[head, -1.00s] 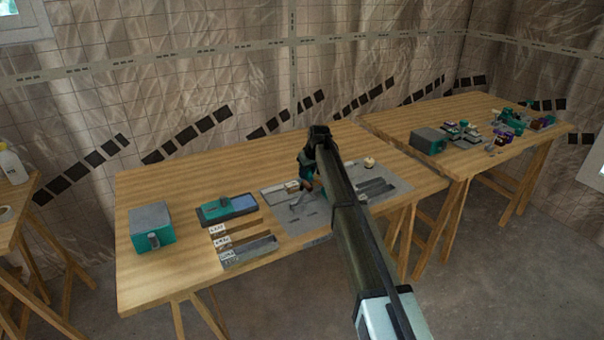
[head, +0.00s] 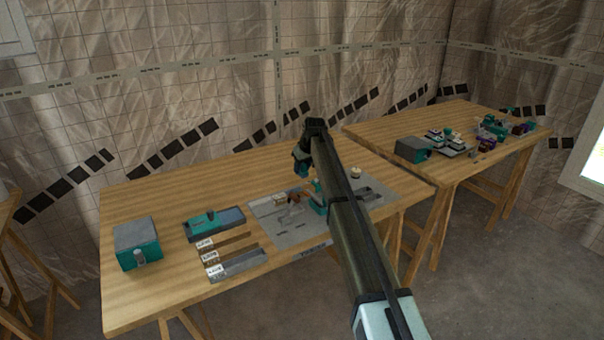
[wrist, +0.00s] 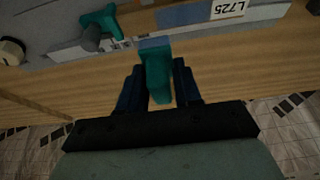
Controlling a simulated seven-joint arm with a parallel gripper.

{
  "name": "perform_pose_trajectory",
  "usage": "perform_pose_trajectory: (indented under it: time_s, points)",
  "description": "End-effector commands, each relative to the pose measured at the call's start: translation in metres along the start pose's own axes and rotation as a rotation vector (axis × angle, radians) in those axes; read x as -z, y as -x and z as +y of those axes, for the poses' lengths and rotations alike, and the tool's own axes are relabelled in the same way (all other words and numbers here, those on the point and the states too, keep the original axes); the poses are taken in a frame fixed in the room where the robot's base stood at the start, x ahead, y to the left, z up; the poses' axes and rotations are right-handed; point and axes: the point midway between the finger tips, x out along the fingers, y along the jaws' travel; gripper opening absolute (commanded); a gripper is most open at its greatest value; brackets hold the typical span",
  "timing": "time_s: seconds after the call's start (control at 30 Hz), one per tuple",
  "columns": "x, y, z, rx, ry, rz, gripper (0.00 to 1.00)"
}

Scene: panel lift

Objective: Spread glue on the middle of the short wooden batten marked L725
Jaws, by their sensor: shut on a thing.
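My gripper (wrist: 158,88) is shut on a teal tool (wrist: 158,75) with a blue-grey edge. In the head view the gripper (head: 301,163) is above the back of the middle table, beyond the grey mat. A white label reading L725 (wrist: 229,9) shows upside down at the top of the wrist view. Beside it are a blue-grey stretch and a piece of pale wood (wrist: 136,21), which looks like the batten. I cannot tell whether the blue-grey stretch is glue. The held tool is apart from the batten.
The grey mat (head: 290,234) carries a teal fixture (wrist: 100,22). To its left are labelled slots (head: 238,265), a teal tray with a blue-grey pad (head: 215,222) and a teal-grey box (head: 137,245). Bare tabletop lies behind. Another loaded table (head: 390,130) stands at right.

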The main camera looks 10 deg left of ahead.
Motion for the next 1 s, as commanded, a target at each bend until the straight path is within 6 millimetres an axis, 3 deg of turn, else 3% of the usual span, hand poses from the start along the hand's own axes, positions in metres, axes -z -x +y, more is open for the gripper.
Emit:
perform_pose_trajectory:
  time_s: [0.23,0.8,0.93,1.0]
  points:
    - [0.007,0.016,0.0,0.0,0.0,0.0,0.09]
    - [0.007,0.017,-0.001,0.0,0.001,0.0,0.09]
    - [0.012,0.016,-0.013,0.005,0.012,0.0,0.09]
    - [0.017,0.014,-0.029,0.011,0.027,0.001,0.09]
